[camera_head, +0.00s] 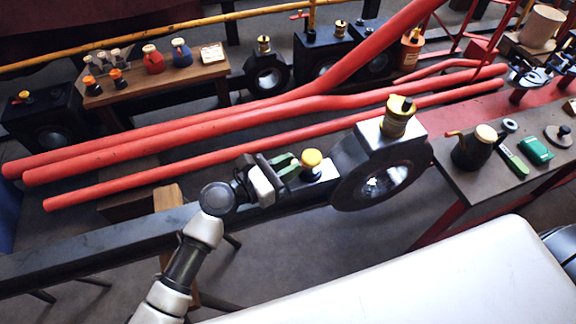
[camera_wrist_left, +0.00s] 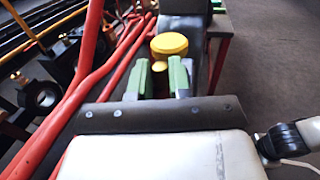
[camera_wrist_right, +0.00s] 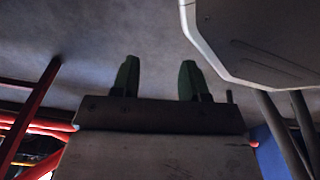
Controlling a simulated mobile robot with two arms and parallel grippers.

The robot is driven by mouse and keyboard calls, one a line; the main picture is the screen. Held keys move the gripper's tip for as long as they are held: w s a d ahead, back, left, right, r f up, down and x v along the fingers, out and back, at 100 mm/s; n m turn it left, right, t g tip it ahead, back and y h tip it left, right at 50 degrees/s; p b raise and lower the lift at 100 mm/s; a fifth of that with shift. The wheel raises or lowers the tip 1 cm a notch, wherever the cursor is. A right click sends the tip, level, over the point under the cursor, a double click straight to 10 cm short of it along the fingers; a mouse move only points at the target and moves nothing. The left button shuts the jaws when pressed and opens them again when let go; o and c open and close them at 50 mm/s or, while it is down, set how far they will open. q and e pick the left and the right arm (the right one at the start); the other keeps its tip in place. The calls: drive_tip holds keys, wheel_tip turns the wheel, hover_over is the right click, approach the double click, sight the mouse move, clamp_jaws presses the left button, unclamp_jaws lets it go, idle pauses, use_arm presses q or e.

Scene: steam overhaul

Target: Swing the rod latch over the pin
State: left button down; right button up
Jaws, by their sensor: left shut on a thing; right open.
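A long dark rod (camera_head: 95,240) runs from the lower left to a large round eye end (camera_head: 345,172) in the head view. A yellow round knob (camera_head: 311,158) stands on the rod, just left of the eye end. My left gripper (camera_head: 294,167) is at this knob. The latch and the pin cannot be told apart clearly here; the gripper hides part of the rod. My right gripper (camera_wrist_right: 156,80) is open and empty over grey floor.
Long red rods (camera_head: 180,147) lie behind the dark rod. A small wooden bench (camera_head: 150,92) with bottles stands at the back left. A bench with an oil can (camera_head: 470,152) and a green box (camera_head: 536,150) is at the right. A white surface (camera_head: 440,285) fills the front.

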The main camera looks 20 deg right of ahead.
use_arm(q)
drive_tip(key=c, duration=1.1)
unclamp_jaws()
drive_tip(key=shift+o, duration=0.2)
drive_tip(key=shift+r, duration=0.3)
wheel_tip(320, 180, up, 4)
drive_tip(key=shift+f+p, duration=0.1)
drive_tip(key=shift+p, duration=1)
drive_tip(key=s+d+r+p, duration=0.5)
drive_tip(key=s+d+r, duration=0.1)
drive_tip(key=s+d, duration=0.2)
drive_tip(key=shift+s+r, duration=0.25)
drive_tip(key=shift+s, duration=0.05)
use_arm(e)
drive_tip(key=s+d, duration=0.2)
drive_tip(key=s, duration=0.9)
drive_tip(key=shift+s+f+g, duration=0.15)
drive_tip(key=shift+f+g, duration=0.25)
